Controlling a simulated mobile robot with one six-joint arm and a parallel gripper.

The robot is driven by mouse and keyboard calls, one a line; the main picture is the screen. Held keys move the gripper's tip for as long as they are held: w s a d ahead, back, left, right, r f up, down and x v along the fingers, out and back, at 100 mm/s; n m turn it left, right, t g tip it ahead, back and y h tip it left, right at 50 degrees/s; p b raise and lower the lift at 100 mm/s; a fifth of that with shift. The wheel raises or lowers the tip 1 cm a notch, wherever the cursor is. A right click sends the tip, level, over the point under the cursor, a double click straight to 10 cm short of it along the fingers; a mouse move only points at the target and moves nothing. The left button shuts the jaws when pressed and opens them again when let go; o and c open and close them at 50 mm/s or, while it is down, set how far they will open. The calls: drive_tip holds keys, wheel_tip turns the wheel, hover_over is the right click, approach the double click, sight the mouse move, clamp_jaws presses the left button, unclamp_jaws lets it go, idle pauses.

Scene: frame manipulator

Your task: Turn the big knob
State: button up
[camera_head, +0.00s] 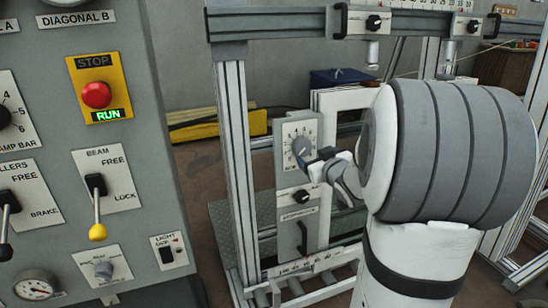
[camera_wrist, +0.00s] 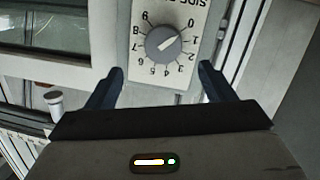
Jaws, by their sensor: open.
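The big grey round knob (camera_wrist: 165,44) sits on a pale panel (camera_head: 300,128) with a ring of numbers around it. A light line on the knob slants from lower left to upper right in the wrist view. The knob also shows in the head view (camera_head: 301,146), partly beside my gripper (camera_head: 318,160). In the wrist view my gripper (camera_wrist: 162,70) is open and empty. Its two dark fingers point at the panel, one on each side below the knob, and appear apart from it. My arm hides part of the frame to the right.
A smaller black knob (camera_head: 302,196) and a dark handle (camera_head: 302,236) are lower on the same panel. A metal frame post (camera_head: 237,170) stands left of it. A control console (camera_head: 90,150) with a red stop button (camera_head: 97,95) and levers fills the left.

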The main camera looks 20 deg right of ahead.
sight(305, 151)
drive_tip(key=shift+w+d+f+n+t+y+b, duration=0.15)
drive_tip(key=shift+w+f+n+t+y+b, duration=0.35)
drive_tip(key=shift+w, duration=0.9)
drive_tip(key=shift+w+d+f+n+t+y+b, duration=0.1)
drive_tip(key=shift+w+f+t+y+b, duration=0.4)
drive_tip(key=shift+w, duration=0.95)
drive_tip(key=shift+w+d+f+n+t+y+b, duration=0.25)
drive_tip(key=shift+w+f+y+b, duration=0.5)
drive_tip(key=shift+w, duration=0.65)
drive_tip(key=shift+a+r, duration=0.1)
drive_tip(key=shift+r, duration=0.05)
